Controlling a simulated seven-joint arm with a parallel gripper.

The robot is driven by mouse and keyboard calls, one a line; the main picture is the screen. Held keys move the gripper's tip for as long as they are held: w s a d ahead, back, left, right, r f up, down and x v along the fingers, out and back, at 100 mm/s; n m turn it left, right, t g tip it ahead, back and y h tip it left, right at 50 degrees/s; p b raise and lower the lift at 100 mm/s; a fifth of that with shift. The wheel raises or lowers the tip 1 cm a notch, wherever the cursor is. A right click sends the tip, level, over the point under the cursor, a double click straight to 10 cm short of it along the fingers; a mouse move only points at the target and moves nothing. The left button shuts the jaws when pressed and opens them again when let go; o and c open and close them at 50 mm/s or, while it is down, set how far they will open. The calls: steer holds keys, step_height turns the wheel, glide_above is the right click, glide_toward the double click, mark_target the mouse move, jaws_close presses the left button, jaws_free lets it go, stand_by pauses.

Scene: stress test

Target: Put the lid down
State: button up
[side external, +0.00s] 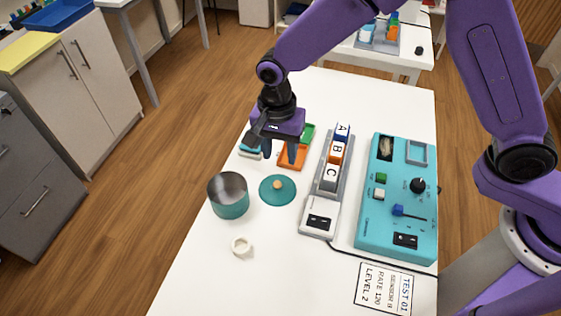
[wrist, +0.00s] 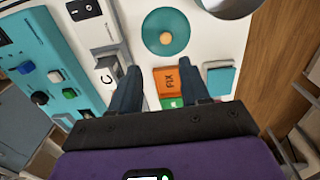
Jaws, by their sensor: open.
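In the wrist view the lid (wrist: 166,32) lies beyond my fingertips and the pot (wrist: 228,6) shows only in part at the top edge. My gripper (side external: 281,158) is open and empty, pointing down over the orange and green tiles behind the lid. In the wrist view its two dark fingers (wrist: 165,78) are spread wide, on either side of the orange tile. The lid is apart from the fingers.
An orange tile (side external: 292,157) and a green one lie below my gripper. Right of the lid are a rack of lettered blocks (side external: 334,160), a white switch box (side external: 319,217) and a teal control panel (side external: 397,200). The table's front left is clear.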

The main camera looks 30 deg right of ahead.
steer(key=shift+r, duration=0.7)
steer(key=s+d+r+n, duration=0.3)
steer(key=s+d+n, duration=0.4)
steer(key=s+d, duration=0.1)
steer(key=s+d+r+n, duration=0.4)
steer(key=s+d+n, duration=0.3)
steer(key=d, duration=0.3)
steer(key=s+d+r+n, duration=0.3)
steer(key=s+d+n, duration=0.4)
steer(key=s+d, duration=0.1)
steer(key=shift+s+d+r+n+t+y, duration=0.3)
steer(key=shift+s+d, duration=0.1)
steer(key=shift+s, duration=0.1)
